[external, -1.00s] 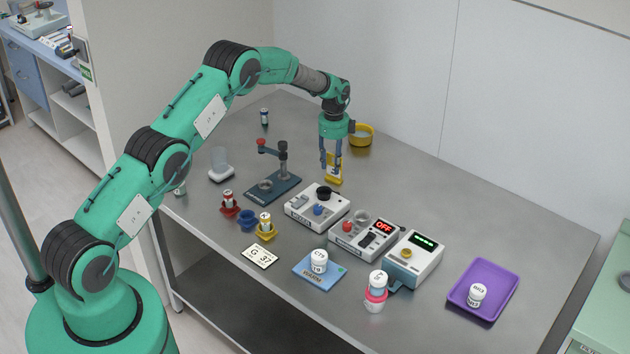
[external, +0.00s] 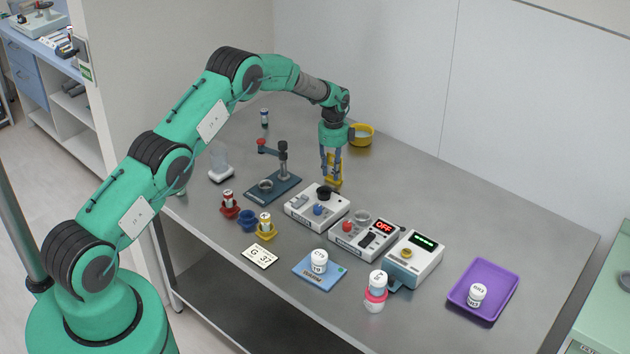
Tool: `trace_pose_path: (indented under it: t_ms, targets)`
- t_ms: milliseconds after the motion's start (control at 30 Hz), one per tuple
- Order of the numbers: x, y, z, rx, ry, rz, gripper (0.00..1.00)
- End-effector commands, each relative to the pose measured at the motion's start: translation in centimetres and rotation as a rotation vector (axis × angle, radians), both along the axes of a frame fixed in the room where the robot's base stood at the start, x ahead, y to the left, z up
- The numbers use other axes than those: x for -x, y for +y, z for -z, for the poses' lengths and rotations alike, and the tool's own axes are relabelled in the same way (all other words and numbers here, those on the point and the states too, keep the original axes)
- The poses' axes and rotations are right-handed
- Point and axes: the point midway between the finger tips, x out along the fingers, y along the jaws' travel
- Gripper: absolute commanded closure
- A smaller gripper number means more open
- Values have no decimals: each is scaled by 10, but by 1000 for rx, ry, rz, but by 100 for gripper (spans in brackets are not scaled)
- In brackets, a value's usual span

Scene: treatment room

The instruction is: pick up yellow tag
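The yellow tag (external: 334,172) is a narrow yellow piece in the back middle of the steel table, behind the white device with the black knob. My gripper (external: 332,174) points down right at the tag, with its blue-grey fingers overlapping the tag in the picture. One finger shows along the tag's left side. The other is partly lost against the yellow. The view is too small to tell whether the fingers touch the tag or have closed on it.
A yellow bowl (external: 362,134) stands just behind my gripper to the right. A dark stand (external: 275,188) is at its left and a white device (external: 317,208) in front. The purple tray (external: 462,302) lies far right. The table's back right is clear.

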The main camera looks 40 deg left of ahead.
Motion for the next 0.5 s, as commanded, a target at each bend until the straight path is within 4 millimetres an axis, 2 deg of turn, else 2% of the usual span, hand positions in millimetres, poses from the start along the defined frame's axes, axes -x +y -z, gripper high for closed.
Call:
trace_pose_path:
  t_ms: [33, 100, 500]
  targets:
    - [0, 0, 0, 0, 0, 0, 88]
    - [0, 0, 0, 0, 0, 0, 100]
    - [0, 0, -1, 0, 0, 0, 100]
